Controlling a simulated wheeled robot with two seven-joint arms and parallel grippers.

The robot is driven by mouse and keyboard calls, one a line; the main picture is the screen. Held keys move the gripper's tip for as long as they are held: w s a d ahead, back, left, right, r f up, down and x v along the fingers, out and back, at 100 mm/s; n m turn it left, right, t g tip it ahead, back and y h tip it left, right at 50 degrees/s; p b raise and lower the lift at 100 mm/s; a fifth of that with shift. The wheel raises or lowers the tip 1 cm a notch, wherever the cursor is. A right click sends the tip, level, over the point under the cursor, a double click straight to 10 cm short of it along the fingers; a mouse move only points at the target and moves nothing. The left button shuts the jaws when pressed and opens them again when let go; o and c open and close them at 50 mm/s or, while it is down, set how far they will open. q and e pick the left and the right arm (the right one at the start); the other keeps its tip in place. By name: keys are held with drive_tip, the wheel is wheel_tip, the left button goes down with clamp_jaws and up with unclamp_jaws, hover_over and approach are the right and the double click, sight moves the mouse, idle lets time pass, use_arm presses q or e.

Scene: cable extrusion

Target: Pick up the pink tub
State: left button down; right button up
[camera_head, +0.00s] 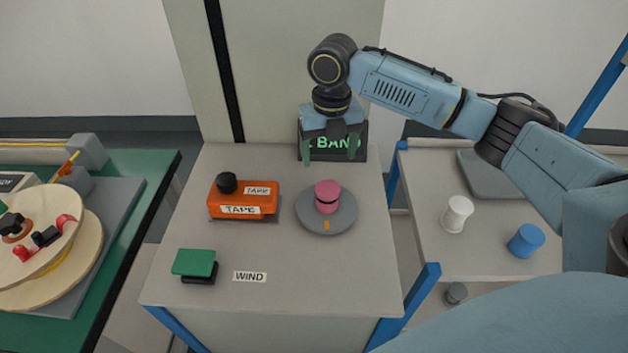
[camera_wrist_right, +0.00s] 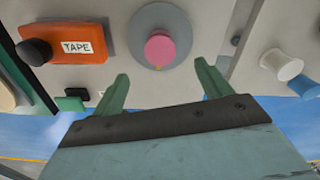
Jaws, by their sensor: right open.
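The pink tub (camera_head: 327,190) is a small pink cylinder with a dark band, standing upright on a round grey disc (camera_head: 341,222) on the middle table. It also shows in the right wrist view (camera_wrist_right: 159,49), beyond the fingertips. My right gripper (camera_head: 330,158) hangs behind and above the tub, its green fingers apart, in front of a dark sign with green letters. In the right wrist view its two green fingers (camera_wrist_right: 164,84) are spread and empty, with the tub apart from them. My left gripper is not in view.
An orange tape box (camera_head: 242,201) with a black knob stands left of the disc. A green-topped block (camera_head: 194,262) and a WIND label (camera_head: 249,277) lie nearer the front. A white spool (camera_head: 457,214) and blue cylinder (camera_head: 526,240) stand on the right table.

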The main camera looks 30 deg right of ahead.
sight(328, 189)
drive_tip(key=f, duration=0.4)
drive_tip(key=f+b, duration=0.1)
drive_tip(key=f, duration=0.2)
drive_tip(key=shift+s, duration=0.35)
drive_tip(key=shift+f, duration=0.35)
drive_tip(key=shift+a+f, duration=0.1)
drive_tip(key=shift+f, duration=0.8)
wheel_tip(328, 189, down, 4)
drive_tip(key=shift+r+b, duration=0.25)
drive_tip(key=shift+b, duration=0.3)
drive_tip(key=shift+c, duration=0.5)
drive_tip(key=c, duration=0.9)
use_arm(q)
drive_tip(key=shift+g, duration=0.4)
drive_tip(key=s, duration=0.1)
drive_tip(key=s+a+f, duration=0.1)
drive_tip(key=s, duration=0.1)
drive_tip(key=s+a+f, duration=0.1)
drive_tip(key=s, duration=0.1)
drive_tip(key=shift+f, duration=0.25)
use_arm(e)
drive_tip(key=shift+c, duration=0.4)
drive_tip(key=shift+r, duration=0.1)
